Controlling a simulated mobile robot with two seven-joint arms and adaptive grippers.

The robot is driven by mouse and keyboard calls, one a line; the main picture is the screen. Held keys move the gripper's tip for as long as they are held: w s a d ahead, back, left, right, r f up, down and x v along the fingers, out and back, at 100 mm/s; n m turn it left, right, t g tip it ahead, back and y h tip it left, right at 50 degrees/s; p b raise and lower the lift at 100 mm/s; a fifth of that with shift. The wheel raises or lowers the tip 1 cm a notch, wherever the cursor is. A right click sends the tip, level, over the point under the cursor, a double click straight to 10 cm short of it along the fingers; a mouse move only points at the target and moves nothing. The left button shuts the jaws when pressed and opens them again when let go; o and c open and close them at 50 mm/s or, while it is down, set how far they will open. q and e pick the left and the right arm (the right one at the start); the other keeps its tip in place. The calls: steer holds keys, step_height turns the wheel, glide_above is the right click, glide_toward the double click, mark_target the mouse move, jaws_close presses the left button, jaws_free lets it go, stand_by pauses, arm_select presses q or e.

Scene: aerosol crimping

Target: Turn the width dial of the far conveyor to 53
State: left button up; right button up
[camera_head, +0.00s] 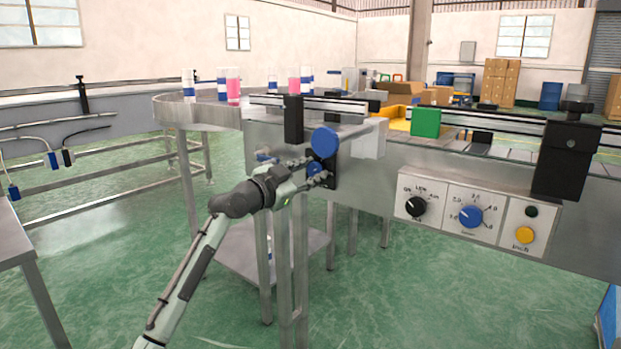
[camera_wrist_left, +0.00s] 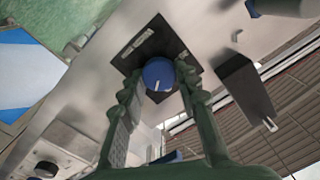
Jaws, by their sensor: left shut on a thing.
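The blue width dial (camera_head: 315,169) sits on a dark plate on the side of the far steel conveyor (camera_head: 262,134). The dial also shows in the left wrist view (camera_wrist_left: 158,72), with a white pointer line on its face. My left gripper (camera_head: 318,172) reaches the dial from the left and is shut on it, with one finger on each side. In the wrist view the dark plate (camera_wrist_left: 147,44) carries a small label, but the reading is too small to make out. My right gripper is out of view.
A larger blue round knob (camera_head: 325,141) is just above the dial. A control panel (camera_head: 470,214) with knobs and a yellow button is to the right. Bottles with pink contents (camera_head: 233,86) stand on the conveyor.

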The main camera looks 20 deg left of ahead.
arm_select(q)
steer(key=m+b, duration=0.1)
steer(key=m, duration=0.2)
steer(key=shift+f, duration=0.1)
steer(key=shift+m, duration=0.7)
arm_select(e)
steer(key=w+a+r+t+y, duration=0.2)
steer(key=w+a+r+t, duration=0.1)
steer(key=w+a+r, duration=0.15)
arm_select(q)
steer(key=shift+m, duration=0.4)
steer(key=m+p, duration=0.2)
steer(key=m, duration=0.1)
steer(key=shift+d+m, duration=0.15)
steer(key=shift+m, duration=0.25)
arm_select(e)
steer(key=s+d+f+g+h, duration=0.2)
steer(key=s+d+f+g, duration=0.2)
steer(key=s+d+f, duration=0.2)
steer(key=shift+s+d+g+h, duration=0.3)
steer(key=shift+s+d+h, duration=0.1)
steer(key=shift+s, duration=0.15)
arm_select(q)
steer(key=o, duration=1.2)
